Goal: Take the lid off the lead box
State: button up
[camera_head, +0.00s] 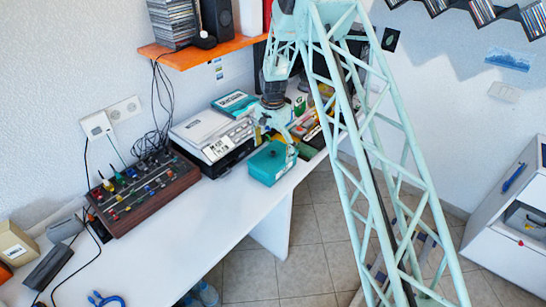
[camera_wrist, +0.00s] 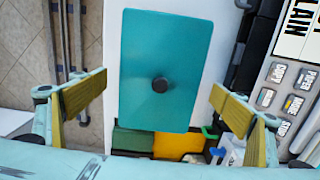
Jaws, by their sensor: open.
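The lead box (camera_head: 268,175) is a teal box on the white table near its right edge in the head view. My gripper (camera_wrist: 158,90) is open, with one yellow-padded finger on each side of the lid in the picture.
A grey-white machine with labelled keys (camera_wrist: 290,90) stands right of the box in the wrist view. Green and yellow items (camera_wrist: 178,145) lie close by. A control panel with knobs (camera_head: 145,190) stands further left on the table.

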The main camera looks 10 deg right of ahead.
aim_at(273, 152)
jog(key=c, duration=3)
jog(key=shift+r, duration=0.1)
jog(key=shift+c, duration=0.2)
jog(key=shift+r, duration=1.55)
jog(key=shift+s+r, duration=0.15)
jog(key=s+r, duration=0.1)
jog(key=s, duration=1.4)
jog(key=shift+s+a+r+p, duration=0.2)
jog(key=shift+s+a+p, duration=0.15)
jog(key=shift+a, duration=0.1)
